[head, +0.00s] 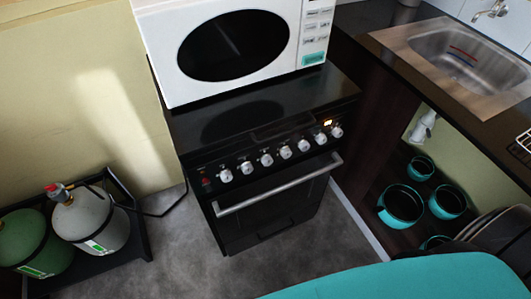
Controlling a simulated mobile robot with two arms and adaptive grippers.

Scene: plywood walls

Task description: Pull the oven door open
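The black oven (270,215) stands in the middle of the head view, against the counter on its right. Its door (268,222) looks shut, with a silver bar handle (280,184) across the top. A row of several white knobs (267,160) and a small lit lamp run along the panel above the handle. Neither of my grippers is in view, so I cannot see whether they are open or shut. Nothing touches the handle.
A white microwave (147,55) sits on the oven's top. Gas bottles (92,221) stand in a black tray (141,235) at the left. A sink (455,55) and open shelf with teal pots (402,206) are at the right. A teal surface (400,281) fills the bottom right. Grey floor before the oven is clear.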

